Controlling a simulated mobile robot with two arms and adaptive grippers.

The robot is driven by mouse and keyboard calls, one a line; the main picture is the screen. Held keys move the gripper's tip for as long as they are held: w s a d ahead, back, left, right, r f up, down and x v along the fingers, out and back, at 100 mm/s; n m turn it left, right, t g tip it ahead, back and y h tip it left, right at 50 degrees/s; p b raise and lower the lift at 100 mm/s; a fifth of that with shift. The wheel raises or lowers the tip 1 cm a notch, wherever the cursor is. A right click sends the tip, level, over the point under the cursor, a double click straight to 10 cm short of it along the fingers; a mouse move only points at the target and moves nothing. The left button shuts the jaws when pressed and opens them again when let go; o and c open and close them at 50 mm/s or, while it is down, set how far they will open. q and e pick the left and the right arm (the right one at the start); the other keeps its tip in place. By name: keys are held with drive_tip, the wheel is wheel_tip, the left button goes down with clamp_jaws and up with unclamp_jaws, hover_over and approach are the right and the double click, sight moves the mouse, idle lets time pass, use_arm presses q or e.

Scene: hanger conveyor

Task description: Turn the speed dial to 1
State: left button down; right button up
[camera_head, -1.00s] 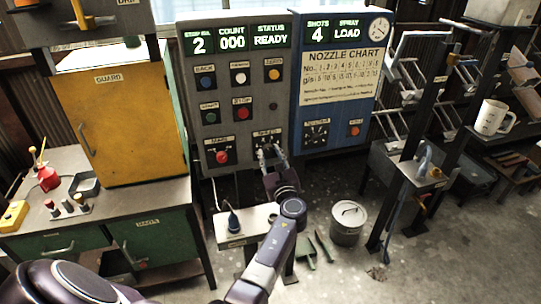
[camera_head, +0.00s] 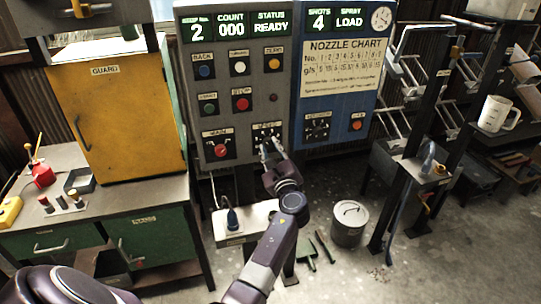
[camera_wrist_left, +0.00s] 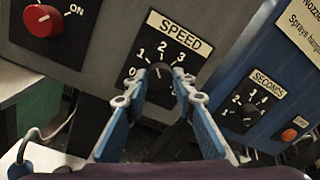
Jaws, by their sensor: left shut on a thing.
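The speed dial is a dark round knob (camera_wrist_left: 160,88) on a black plate, marked SPEED with numbers 0, 1, 2 and 3 visible around it. In the head view the dial's plate (camera_head: 266,131) is at the lower right of the grey control panel (camera_head: 257,88). My left gripper (camera_wrist_left: 162,98) is shut on the knob, with one blue-sided finger on each side; it also shows in the head view (camera_head: 271,150). The fingers hide part of the plate, and I cannot tell which number the knob points to. My right gripper is not in view.
The red MAIN switch (camera_head: 220,150) is left of the dial. The blue panel's SECONDS dial (camera_head: 317,128) and orange button (camera_head: 357,125) are to the right. A small white stand (camera_head: 247,222) is below, and a metal bucket (camera_head: 349,222) is on the floor.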

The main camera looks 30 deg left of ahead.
use_arm(q)
drive_tip(key=n+b, duration=0.3)
drive_tip(key=shift+f+n+b, duration=0.3)
drive_tip(key=shift+n+b, duration=0.1)
drive_tip(key=shift+r+n+b, duration=0.15)
drive_tip(key=shift+n+b, duration=0.4)
drive_tip(key=shift+n, duration=0.05)
drive_tip(key=c, duration=1.6)
unclamp_jaws()
drive_tip(key=v, duration=0.7)
drive_tip(key=shift+s+d, duration=0.2)
